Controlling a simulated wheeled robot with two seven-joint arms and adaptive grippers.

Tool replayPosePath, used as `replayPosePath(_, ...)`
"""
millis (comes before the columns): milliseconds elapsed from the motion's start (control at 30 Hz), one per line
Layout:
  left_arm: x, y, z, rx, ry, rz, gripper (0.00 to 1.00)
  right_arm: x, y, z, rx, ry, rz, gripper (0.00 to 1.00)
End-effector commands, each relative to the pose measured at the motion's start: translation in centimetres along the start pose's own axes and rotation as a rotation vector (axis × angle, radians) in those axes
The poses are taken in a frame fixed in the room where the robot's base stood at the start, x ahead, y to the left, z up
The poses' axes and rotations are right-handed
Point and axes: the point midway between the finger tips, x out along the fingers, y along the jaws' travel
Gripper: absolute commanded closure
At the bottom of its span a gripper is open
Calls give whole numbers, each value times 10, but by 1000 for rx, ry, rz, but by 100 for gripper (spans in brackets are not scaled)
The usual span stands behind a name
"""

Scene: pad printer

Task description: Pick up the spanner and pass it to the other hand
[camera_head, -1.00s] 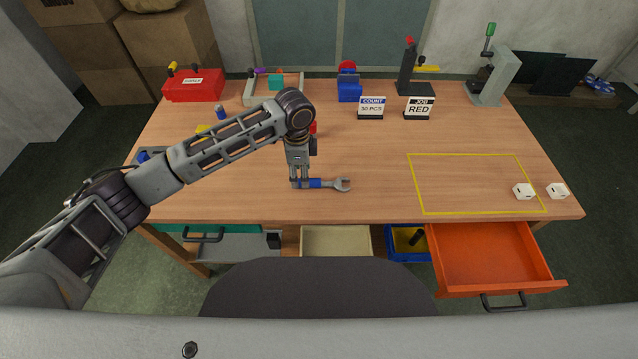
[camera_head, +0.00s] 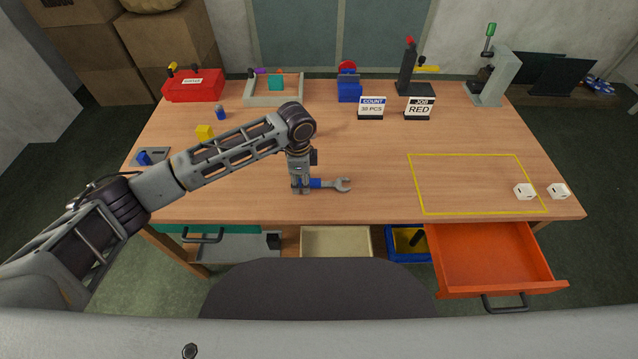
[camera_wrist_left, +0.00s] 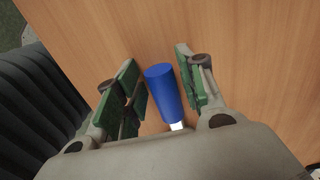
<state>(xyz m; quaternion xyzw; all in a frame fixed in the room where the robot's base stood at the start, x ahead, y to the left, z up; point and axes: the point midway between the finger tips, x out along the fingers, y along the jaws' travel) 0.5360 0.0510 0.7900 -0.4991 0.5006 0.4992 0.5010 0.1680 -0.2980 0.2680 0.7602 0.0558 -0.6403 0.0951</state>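The spanner (camera_head: 341,185) lies on the wooden table, with a blue handle and a grey open jaw pointing right. My left gripper (camera_head: 301,189) points down at the handle end of the spanner, its fingers at about table height. In the left wrist view, the blue handle (camera_wrist_left: 165,90) lies between the two green-padded fingers, with a narrow gap on the left side. The left gripper looks open around the handle. Part of the handle is hidden by the gripper in the head view. My right gripper is not in view.
A yellow-outlined area (camera_head: 411,186) on the right holds a white block (camera_head: 524,192), with another (camera_head: 558,191) beside it. An orange drawer (camera_head: 493,254) stands open below the front edge. A yellow block (camera_head: 204,132) stands behind my left arm. The table's middle is clear.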

Motion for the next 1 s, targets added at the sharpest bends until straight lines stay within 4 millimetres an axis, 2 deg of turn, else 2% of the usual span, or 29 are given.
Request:
replayPosePath(33,0,0,0,0,0,0,72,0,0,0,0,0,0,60)
replayPosePath(267,0,0,0,0,0,0,100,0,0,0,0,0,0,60)
replayPosePath(667,-6,0,0,0,1,-1,100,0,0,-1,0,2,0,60)
replayPosePath(867,-25,-1,0,0,2,-2,100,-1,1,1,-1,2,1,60)
replayPosePath(1000,-45,-1,-1,1,2,-2,100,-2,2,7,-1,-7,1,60)
